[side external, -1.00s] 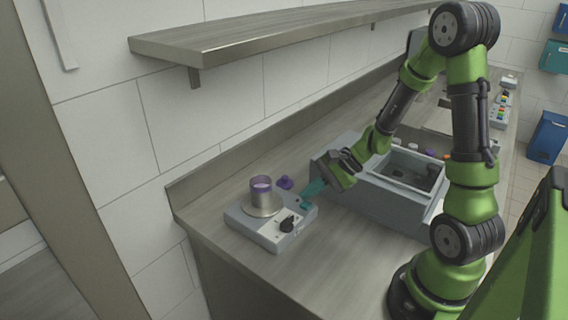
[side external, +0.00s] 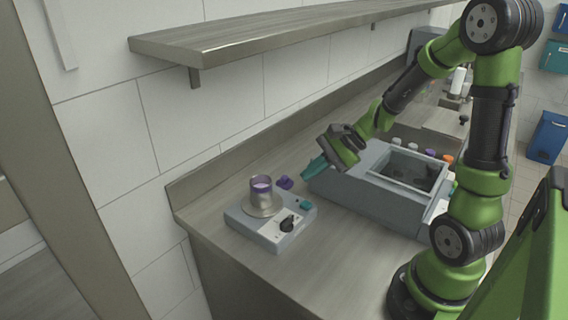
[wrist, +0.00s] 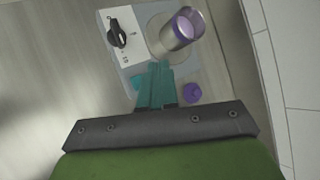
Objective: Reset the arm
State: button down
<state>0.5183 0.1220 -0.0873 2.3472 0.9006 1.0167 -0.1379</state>
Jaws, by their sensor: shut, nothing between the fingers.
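My gripper (side external: 315,167) has teal fingers, is shut and empty, and is held in the air to the right of and above the small grey device. In the wrist view my gripper (wrist: 158,75) points toward the device's near edge. The device (side external: 262,230) sits at the counter's near end with a black knob (side external: 287,223) and a teal button (side external: 306,205). A metal cup (side external: 262,190) with purple contents stands upright on its round plate. The cup also shows in the wrist view (wrist: 178,35). A purple piece (side external: 285,182) lies on the counter behind the device.
A large grey box (side external: 370,200) with an open bin stands right of the device, close to my gripper. Several coloured caps line its back. A shelf (side external: 260,38) hangs on the wall above. The counter front (side external: 330,260) is clear.

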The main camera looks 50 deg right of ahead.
jog(key=s+a+r+n+h, duration=0.4)
jog(key=s+a+r+n, duration=0.5)
jog(key=r+n, duration=0.3)
jog(key=s+n, duration=0.1)
jog(key=n, duration=0.1)
jog(key=shift+a+n, duration=0.3)
jog(key=shift+s, duration=0.1)
dwell(0.6)
